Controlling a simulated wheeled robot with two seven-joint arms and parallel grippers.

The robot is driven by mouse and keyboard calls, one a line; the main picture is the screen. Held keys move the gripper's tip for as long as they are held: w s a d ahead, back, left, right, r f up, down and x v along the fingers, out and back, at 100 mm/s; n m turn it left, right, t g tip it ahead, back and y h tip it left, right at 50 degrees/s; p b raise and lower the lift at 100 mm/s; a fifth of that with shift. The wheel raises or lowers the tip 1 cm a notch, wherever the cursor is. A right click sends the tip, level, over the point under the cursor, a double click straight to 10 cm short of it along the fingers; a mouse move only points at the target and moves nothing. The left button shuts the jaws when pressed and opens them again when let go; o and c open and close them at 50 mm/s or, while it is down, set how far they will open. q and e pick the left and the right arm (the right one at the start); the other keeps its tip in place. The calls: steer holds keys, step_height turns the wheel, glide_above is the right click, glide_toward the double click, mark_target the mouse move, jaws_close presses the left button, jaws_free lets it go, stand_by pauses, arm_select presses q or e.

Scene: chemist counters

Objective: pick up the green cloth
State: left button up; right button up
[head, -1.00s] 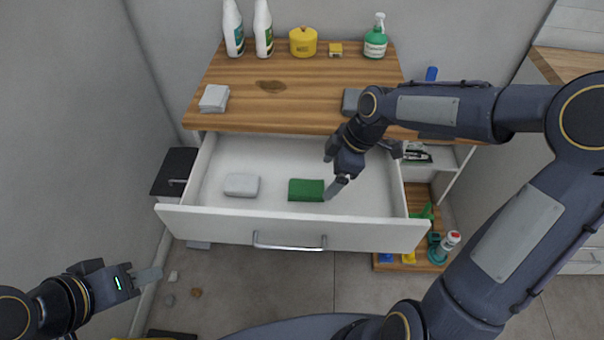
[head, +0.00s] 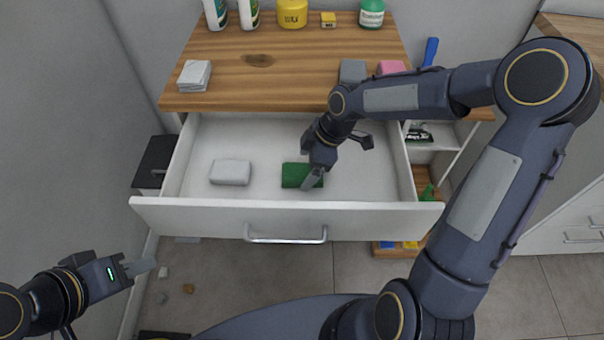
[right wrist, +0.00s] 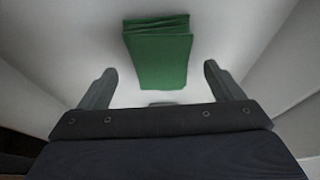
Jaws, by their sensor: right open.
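The green cloth (head: 296,175) is a small folded rectangle lying on the floor of the open white drawer (head: 285,221). In the right wrist view the green cloth (right wrist: 158,54) lies ahead of the jaws, roughly centred between them. My right gripper (head: 327,180) is inside the drawer at the cloth's right side, and one finger overlaps the cloth's edge in the head view. In the right wrist view my right gripper (right wrist: 158,80) is open with nothing between its fingers. My left gripper (head: 143,268) is low at the left, outside the drawer, and its jaw opening is unclear.
A pale folded cloth (head: 230,172) lies left in the drawer. The wooden counter (head: 300,70) above holds bottles, a yellow pot (head: 292,13), a white cloth stack (head: 195,76), a grey block (head: 353,71) and a pink block (head: 391,67). The drawer walls bound the space.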

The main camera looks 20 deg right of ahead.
mark_target(305, 171)
steer(key=shift+x, duration=1.05)
steer(key=c, duration=1.1)
steer(key=shift+o, duration=0.2)
steer(key=shift+r, duration=0.1)
step_height(305, 171, up, 10)
steer(key=p, duration=0.1)
